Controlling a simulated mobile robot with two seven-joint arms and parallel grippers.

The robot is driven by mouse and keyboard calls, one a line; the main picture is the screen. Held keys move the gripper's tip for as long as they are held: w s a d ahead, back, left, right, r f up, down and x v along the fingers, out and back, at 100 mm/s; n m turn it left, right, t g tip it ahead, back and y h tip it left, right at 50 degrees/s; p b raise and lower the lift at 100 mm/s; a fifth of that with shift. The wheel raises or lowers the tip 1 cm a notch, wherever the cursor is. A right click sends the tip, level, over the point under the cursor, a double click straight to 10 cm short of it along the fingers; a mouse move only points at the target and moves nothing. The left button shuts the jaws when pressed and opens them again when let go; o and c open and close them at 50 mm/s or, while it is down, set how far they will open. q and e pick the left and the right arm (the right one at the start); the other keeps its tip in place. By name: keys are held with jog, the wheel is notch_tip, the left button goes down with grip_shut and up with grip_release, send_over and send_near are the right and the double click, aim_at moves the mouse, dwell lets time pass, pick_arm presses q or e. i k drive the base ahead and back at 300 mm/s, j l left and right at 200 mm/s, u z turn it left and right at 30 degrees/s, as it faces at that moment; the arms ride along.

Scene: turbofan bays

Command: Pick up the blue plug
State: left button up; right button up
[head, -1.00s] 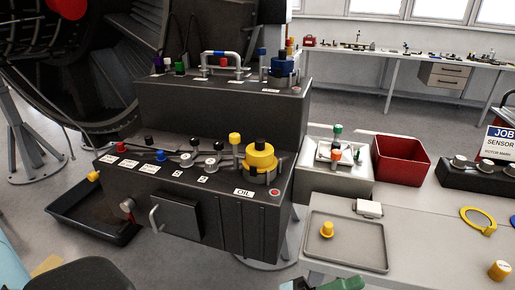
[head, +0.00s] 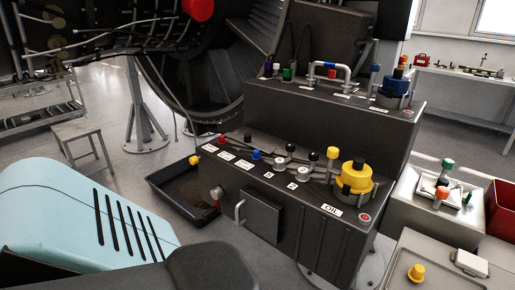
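A small blue plug (head: 256,155) stands on the lower step of the dark stepped unit (head: 285,215). It is in a row behind white labels, with a red plug (head: 222,140) and a black one (head: 247,138) to its left. Grey fittings (head: 279,162) are to its right. Other blue parts are a large blue cap (head: 392,88) and a thin blue-topped piece (head: 376,69) on the upper step. Neither of my grippers is in the head view.
A large yellow cap (head: 354,178) marked OIL stands right of the row. A black drip tray (head: 180,185) lies on the floor. A light blue slotted casing (head: 70,220) fills the lower left. A grey tray (head: 395,255) with a yellow cap (head: 416,272) is at lower right.

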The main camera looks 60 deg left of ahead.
aim_at(256, 156)
jog(key=i, duration=0.5)
jog(key=u, duration=2)
